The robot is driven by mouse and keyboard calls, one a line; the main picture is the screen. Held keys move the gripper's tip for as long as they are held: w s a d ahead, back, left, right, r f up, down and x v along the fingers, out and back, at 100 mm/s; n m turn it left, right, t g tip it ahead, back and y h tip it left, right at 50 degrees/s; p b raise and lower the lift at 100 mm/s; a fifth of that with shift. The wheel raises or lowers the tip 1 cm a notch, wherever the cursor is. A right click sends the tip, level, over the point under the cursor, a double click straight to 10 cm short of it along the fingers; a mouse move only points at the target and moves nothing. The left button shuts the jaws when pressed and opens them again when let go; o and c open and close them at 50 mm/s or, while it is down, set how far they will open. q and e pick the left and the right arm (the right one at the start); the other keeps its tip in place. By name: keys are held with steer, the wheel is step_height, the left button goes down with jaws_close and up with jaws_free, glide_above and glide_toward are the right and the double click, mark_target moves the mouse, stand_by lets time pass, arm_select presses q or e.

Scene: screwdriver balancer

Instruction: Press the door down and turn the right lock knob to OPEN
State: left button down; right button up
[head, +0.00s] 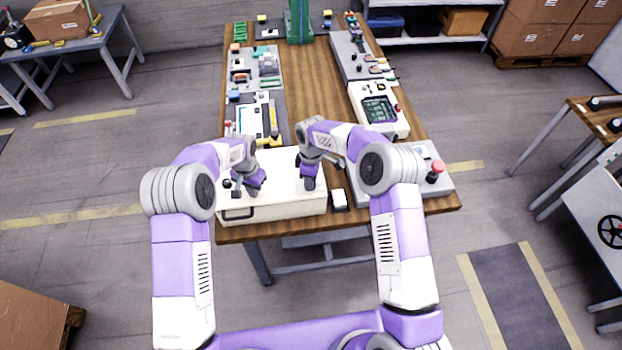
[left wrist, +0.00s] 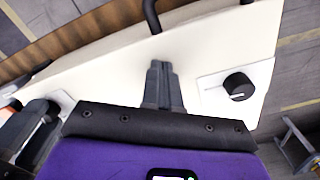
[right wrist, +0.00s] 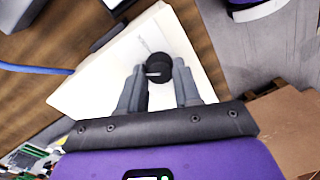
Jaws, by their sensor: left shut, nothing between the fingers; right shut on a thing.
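The white door (head: 275,205) is the flat, light top of a box at the table's near end, with a dark handle (head: 238,214) on its front. My left gripper (head: 238,190) is shut and empty, its fingertips (left wrist: 160,68) at the door surface near the handle; contact is hard to tell. The black left lock knob (left wrist: 238,86) is beside it, clear of the fingers. My right gripper (head: 309,186) is at the door's right side. In the right wrist view its fingers straddle the black right lock knob (right wrist: 158,68), whose pale pointer line shows. The knob's label is unreadable.
A small white block (head: 339,200) lies just right of the box. A grey panel with a red button (head: 437,167) stands further right. A tray with yellow tools (head: 268,120) is behind the box. The table's middle (head: 310,85) is clear.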

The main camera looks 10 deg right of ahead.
arm_select(q)
steer(key=shift+s+f, duration=0.1)
steer(key=shift+f, duration=0.1)
arm_select(e)
steer(key=n, duration=0.6)
steer(key=shift+s+a+n, duration=0.15)
steer(key=shift+n, duration=0.15)
stand_by(0.3)
steer(key=o, duration=1.1)
steer(key=shift+c, duration=0.2)
step_height(320, 180, up, 12)
steer(key=shift+w, duration=0.3)
arm_select(q)
steer(key=shift+r, duration=0.1)
arm_select(e)
steer(key=shift+r, duration=0.1)
arm_select(q)
step_height(320, 180, up, 7)
steer(key=p, duration=0.3)
steer(key=shift+r+p, duration=0.1)
steer(key=shift+p, duration=0.3)
arm_select(e)
step_height(320, 180, up, 4)
steer(key=shift+f, duration=0.15)
